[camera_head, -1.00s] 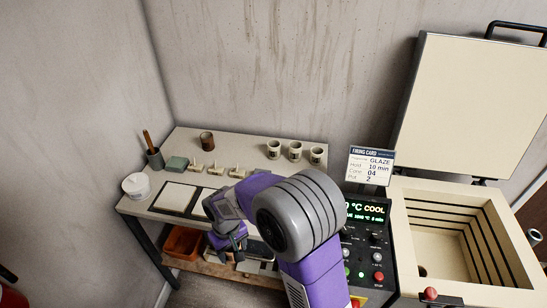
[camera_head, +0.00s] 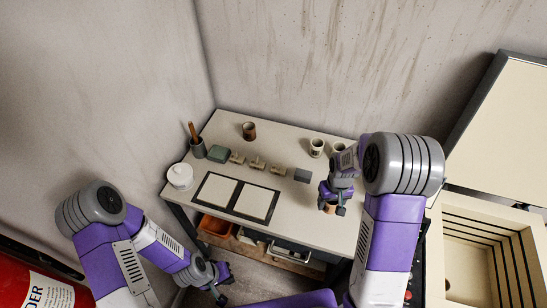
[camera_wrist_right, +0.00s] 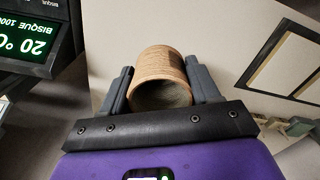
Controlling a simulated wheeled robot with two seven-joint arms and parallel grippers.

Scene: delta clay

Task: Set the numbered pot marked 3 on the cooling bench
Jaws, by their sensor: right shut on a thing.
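My right gripper (camera_head: 331,207) is shut on a brown, wood-toned pot (camera_wrist_right: 162,75). In the right wrist view the pot sits between the two fingers with its open mouth facing the camera; no number shows on it. In the head view the pot is mostly hidden by the gripper, near the bench's front right part; I cannot tell whether it touches the top. The pale bench (camera_head: 225,168) stands against the wall. Two cream pots with dark marks (camera_head: 317,147) stand at its back, too small to read. My left gripper (camera_head: 223,284) is open and empty, low before the bench.
A dark brown pot (camera_head: 249,131) stands at the bench's back left. Two dark-framed pale boards (camera_head: 236,196), a grey block (camera_head: 303,175), a green block (camera_head: 218,153) and a white tub (camera_head: 179,176) also stand there. The open kiln (camera_head: 470,255) is at right; a red extinguisher (camera_head: 30,285) is at lower left.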

